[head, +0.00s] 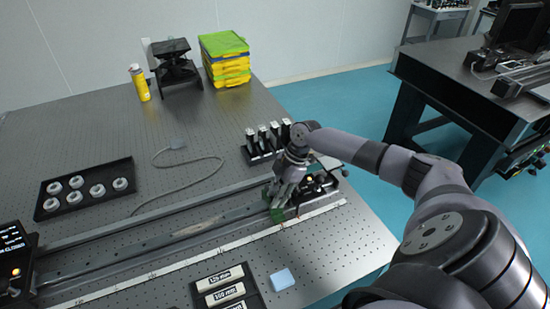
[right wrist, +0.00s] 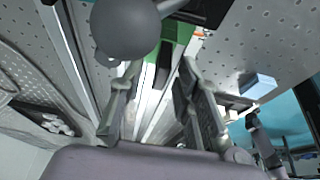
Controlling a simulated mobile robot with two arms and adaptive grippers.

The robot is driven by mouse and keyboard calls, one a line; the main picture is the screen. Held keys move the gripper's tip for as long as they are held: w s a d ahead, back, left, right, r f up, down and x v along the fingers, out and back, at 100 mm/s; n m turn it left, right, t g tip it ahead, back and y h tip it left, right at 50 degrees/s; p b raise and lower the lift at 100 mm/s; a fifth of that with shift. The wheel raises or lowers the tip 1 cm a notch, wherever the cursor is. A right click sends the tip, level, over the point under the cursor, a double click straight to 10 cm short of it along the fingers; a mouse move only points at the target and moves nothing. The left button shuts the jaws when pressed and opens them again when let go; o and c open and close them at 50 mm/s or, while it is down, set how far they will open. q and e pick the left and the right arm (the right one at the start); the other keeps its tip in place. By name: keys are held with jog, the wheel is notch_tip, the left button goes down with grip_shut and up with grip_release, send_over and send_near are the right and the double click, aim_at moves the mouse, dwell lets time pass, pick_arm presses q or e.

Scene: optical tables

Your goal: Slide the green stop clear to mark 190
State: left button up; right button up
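The green stop (head: 277,214) sits on the long rail (head: 165,243), near its right end and beside the white scale strip (head: 205,245). The strip's numbers are too small to read, so I cannot tell where mark 190 is. My right gripper (head: 287,190) is low over the rail at the stop and hides part of it. In the right wrist view its two fingers (right wrist: 157,78) are apart with nothing visibly clamped between them. The green stop (right wrist: 180,32) lies just beyond the fingertips there, partly behind a dark grey ball (right wrist: 125,27). My left gripper is out of view.
A black tray of white rings (head: 85,188) and a loose cable (head: 188,163) lie behind the rail. Black holders (head: 262,143) stand behind my right gripper. Labelled blocks (head: 226,290) and a light blue block (head: 282,279) lie in front. A display box (head: 15,255) is at the rail's left end.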

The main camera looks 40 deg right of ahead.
jog(key=v, duration=1.1)
jog(key=shift+r, duration=0.25)
